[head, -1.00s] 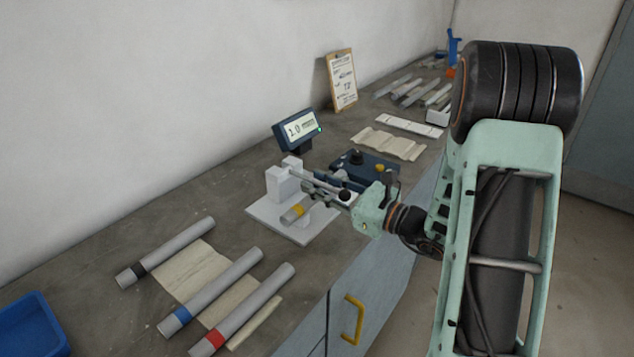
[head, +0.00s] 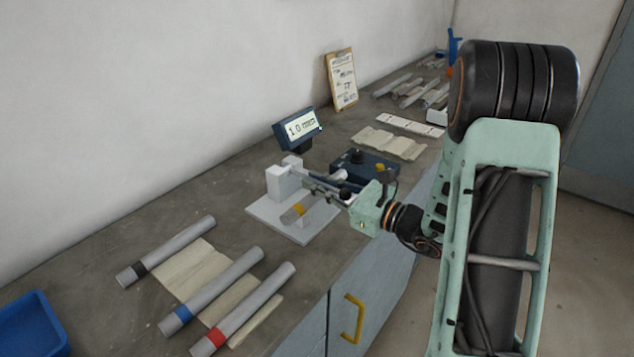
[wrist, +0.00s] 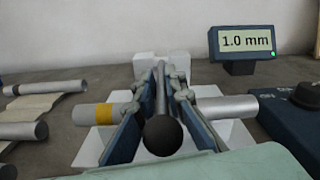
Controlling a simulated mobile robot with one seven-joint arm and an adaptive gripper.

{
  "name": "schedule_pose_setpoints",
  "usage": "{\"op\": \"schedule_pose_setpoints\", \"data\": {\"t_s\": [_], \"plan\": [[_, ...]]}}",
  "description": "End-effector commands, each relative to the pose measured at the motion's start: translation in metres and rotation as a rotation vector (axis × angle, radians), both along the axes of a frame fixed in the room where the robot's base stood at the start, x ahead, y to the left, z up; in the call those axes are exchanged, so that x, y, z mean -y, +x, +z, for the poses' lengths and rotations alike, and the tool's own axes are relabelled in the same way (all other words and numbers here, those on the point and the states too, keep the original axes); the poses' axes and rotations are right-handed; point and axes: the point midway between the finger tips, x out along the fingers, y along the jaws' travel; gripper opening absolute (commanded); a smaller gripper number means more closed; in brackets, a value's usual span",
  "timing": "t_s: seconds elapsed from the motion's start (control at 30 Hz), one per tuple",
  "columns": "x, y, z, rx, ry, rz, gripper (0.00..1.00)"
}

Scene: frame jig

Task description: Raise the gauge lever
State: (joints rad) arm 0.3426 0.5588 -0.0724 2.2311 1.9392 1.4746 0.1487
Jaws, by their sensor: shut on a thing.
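The gauge lever (wrist: 161,88) is a thin grey bar ending in a black ball knob (wrist: 163,136). It reaches from the white block (head: 287,181) of the gauge toward me. My gripper (wrist: 160,105) is shut on the lever, with one blue-grey finger on each side, just beyond the knob. My gripper also shows in the head view (head: 338,189), where it hides part of the lever. A grey tube with a yellow band (head: 298,212) lies across the white base plate (head: 262,213), under the lever. The display (wrist: 244,42) reads 1.0 mm.
A dark blue control box (head: 365,164) stands close to the right of the gauge. Tubes with black, blue (head: 212,288) and red bands lie on a cloth at front left. A blue tray (head: 32,325) is at the left edge. A clipboard (head: 342,80) leans on the wall.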

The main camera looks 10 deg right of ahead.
Motion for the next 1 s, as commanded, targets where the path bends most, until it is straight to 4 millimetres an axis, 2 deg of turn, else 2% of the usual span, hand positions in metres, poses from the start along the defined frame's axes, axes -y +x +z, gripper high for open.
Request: {"op": "schedule_pose_setpoints", "data": {"t_s": [0.37,0.9,1.0], "plan": [[0.003,0.003,0.020,-0.069,-0.082,-0.009,0.00],[-0.006,0.013,0.057,-0.362,-0.384,-0.010,0.00],[-0.007,0.015,0.060,-0.368,-0.377,-0.012,0.00]]}}
